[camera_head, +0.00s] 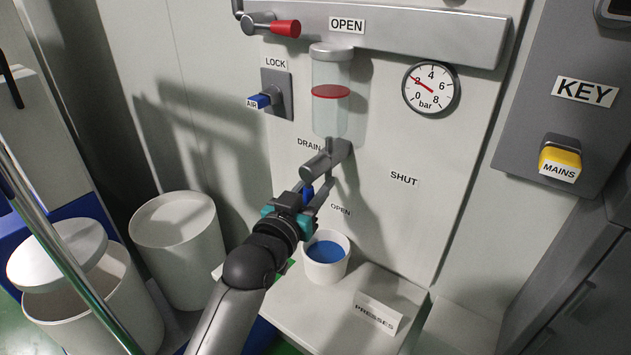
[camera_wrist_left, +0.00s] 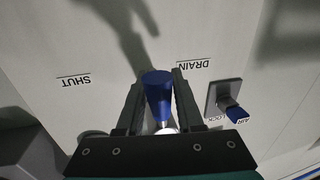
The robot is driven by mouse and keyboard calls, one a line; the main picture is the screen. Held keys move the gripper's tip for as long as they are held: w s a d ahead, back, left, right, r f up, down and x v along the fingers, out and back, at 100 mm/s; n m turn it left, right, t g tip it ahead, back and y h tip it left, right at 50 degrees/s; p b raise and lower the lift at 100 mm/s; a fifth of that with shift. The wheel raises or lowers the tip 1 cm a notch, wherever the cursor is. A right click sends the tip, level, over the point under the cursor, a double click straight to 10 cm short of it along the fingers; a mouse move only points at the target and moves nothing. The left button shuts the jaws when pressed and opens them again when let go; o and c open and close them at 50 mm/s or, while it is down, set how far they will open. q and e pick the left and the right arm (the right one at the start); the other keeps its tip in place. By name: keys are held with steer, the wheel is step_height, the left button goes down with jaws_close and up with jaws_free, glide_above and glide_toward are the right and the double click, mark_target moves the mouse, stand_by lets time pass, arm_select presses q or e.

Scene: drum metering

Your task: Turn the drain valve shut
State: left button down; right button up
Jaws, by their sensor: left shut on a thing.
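The drain valve (camera_head: 326,160) is a grey fitting under the clear sight glass, beside the DRAIN label. Its blue handle (camera_head: 308,194) hangs below it, on the side of the lower OPEN label (camera_head: 340,209). The SHUT label (camera_head: 403,179) is to the right on the panel. My left gripper (camera_head: 318,190) is shut on the blue handle, partly hiding it. In the left wrist view the blue handle (camera_wrist_left: 157,88) sits between the two fingers, with the SHUT label (camera_wrist_left: 76,81) and DRAIN label (camera_wrist_left: 194,64) upside down on either side. My right gripper is not in view.
A white cup with blue contents (camera_head: 326,252) stands below the valve on a ledge. The sight glass (camera_head: 331,105) has a red band. A blue air lock knob (camera_head: 260,101) sticks out at left. A gauge (camera_head: 430,88) reads about 2 bar. White bins (camera_head: 178,245) stand at left.

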arm_select(q)
steer(key=s+d+r+n+g+h+p, duration=0.1)
steer(key=s+d+r+n+g+p, duration=0.1)
steer(key=n+p, duration=1.3)
steer(key=shift+s+d+r+g+h+p, duration=0.35)
steer(key=shift+d+r+g+p, duration=0.55)
steer(key=shift+p, duration=0.4)
steer(key=shift+d+n, duration=0.1)
steer(key=shift+n, duration=0.2)
steer(key=c, duration=0.5)
jaws_free()
steer(key=shift+c, duration=0.2)
steer(key=shift+s, duration=0.15)
steer(key=v, duration=1.5)
